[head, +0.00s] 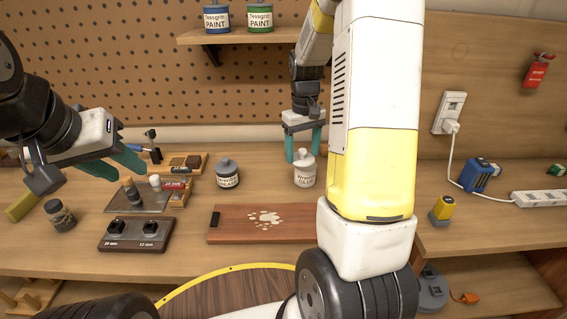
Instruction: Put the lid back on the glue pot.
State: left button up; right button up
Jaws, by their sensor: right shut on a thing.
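A white glue pot (304,176) with a printed label stands on the bench behind the wooden board. My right gripper (303,158) points down at its top, with its teal fingers on either side of the white knob or lid there. It is shut on that top piece; I cannot tell whether the lid is seated on the pot or just above it. A similar labelled pot with a grey top (227,176) stands upright to the left. My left gripper (128,170) is empty over the left of the bench, its teal fingers apart.
A reddish board (230,234) with a pale splash lies in front of the pots. A dark two-knob block (135,234), a tool tray (125,204) and a dark jar (60,216) are at left. A yellow-topped bottle (442,208) stands right of my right arm.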

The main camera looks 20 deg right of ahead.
aim_at(306, 155)
jog(key=shift+m, duration=0.5)
jog(key=w+d+r, duration=0.2)
jog(key=w, duration=0.1)
jog(key=shift+w+d, duration=0.1)
jog(key=shift+d, duration=0.15)
jog(key=shift+f, duration=3.1)
jog(key=shift+f, duration=0.15)
jog(key=o, duration=1.6)
notch_tip(306, 155, up, 7)
